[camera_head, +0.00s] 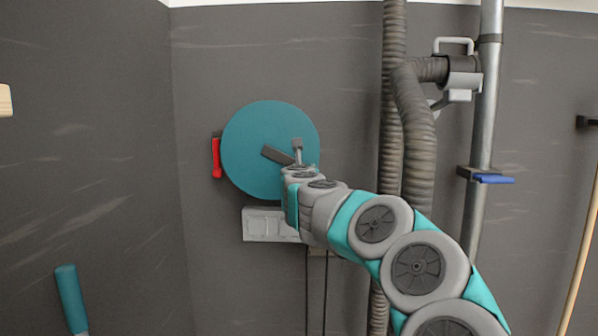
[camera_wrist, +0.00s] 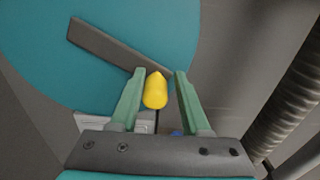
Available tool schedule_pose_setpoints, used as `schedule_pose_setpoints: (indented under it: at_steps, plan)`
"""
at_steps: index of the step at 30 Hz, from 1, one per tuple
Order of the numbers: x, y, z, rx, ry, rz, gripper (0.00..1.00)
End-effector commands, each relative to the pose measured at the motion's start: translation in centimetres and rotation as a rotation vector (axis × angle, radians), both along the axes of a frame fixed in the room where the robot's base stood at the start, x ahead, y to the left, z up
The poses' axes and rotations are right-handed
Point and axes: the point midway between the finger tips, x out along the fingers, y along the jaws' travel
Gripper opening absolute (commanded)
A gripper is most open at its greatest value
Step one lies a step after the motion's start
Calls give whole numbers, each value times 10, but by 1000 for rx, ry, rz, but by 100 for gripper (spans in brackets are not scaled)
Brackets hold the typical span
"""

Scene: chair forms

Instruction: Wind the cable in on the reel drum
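The reel drum (camera_head: 245,150) is a large teal disc on the dark wall, and its face fills the upper left of the wrist view (camera_wrist: 40,60). A dark grey crank bar (camera_wrist: 105,45) crosses the drum face and also shows in the head view (camera_head: 277,155). A yellow knob (camera_wrist: 155,92) is at the bar's lower right end. My gripper (camera_wrist: 157,74) has its two green fingers on either side of the knob, with gaps visible. It looks open. In the head view my arm hides the knob and part of the drum. Two thin dark cables (camera_head: 307,290) hang below.
A red handle (camera_head: 216,158) is left of the drum. A pale grey box (camera_head: 262,224) is below it. Ribbed hoses (camera_head: 415,130) and a metal pipe (camera_head: 487,110) with a blue lever (camera_head: 494,179) stand to the right. A teal handle (camera_head: 70,295) is lower left.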

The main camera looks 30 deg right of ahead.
Motion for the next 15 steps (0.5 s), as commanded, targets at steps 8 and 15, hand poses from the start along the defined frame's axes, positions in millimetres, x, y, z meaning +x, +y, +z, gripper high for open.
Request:
schedule_pose_setpoints:
  at_steps: [8,15]
  plan:
    - [-5,-6,17,-2,-1,-1,45]
    - [-5,-7,22,-1,-2,-1,45]
